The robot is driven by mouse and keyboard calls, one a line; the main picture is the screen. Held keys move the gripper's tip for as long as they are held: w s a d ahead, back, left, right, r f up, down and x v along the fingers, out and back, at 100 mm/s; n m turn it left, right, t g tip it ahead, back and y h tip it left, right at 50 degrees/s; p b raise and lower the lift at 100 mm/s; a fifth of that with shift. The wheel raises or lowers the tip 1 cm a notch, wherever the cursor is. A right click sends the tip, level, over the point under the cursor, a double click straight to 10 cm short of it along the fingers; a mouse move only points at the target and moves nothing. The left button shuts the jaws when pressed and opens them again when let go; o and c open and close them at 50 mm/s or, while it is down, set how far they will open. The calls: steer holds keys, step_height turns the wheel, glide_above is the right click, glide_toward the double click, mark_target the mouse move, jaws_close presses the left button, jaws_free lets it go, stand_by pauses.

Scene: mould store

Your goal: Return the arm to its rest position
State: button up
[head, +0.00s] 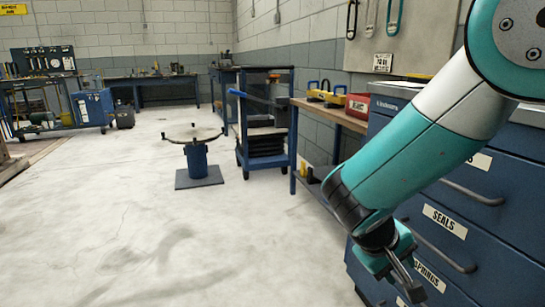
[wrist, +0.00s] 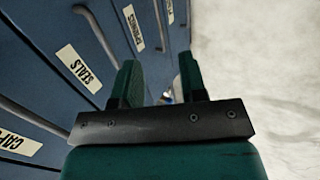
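My arm (head: 405,160) reaches down from the upper right in the head view, in front of a blue drawer cabinet (head: 490,225). My gripper (head: 405,279) hangs at its lower end, close to the cabinet front and partly over a lower drawer label. In the wrist view my gripper (wrist: 159,80) has its two dark green fingers apart, with nothing held between them. The cabinet front (wrist: 50,60) runs along the left of that view, with a label reading SEALS (wrist: 78,68) beside the fingers.
Drawer handles (head: 470,192) stick out from the cabinet near my arm. A workbench (head: 330,115) with a red box (head: 357,105) stands beyond it. A blue trolley (head: 264,125) and a round stand (head: 195,160) are farther back. The pale floor (head: 150,240) at left is clear.

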steer(key=s+a+r+n+g+y+p, duration=0.1)
steer(key=s+a+r+y, duration=0.25)
steer(key=s+r, duration=0.2)
steer(key=s+a+r+n+y, duration=0.2)
steer(key=s+a+r+y, duration=0.15)
steer(key=s, duration=0.35)
steer(key=s+a+r+n+g+y+p, duration=0.1)
steer(key=s+a+r+y, duration=0.1)
steer(key=s+r+y, duration=0.4)
step_height(320, 180, up, 35)
steer(key=h+p, duration=0.2)
steer(key=p, duration=3.4)
steer(key=shift+s+f, duration=0.2)
steer(key=shift+s, duration=0.1)
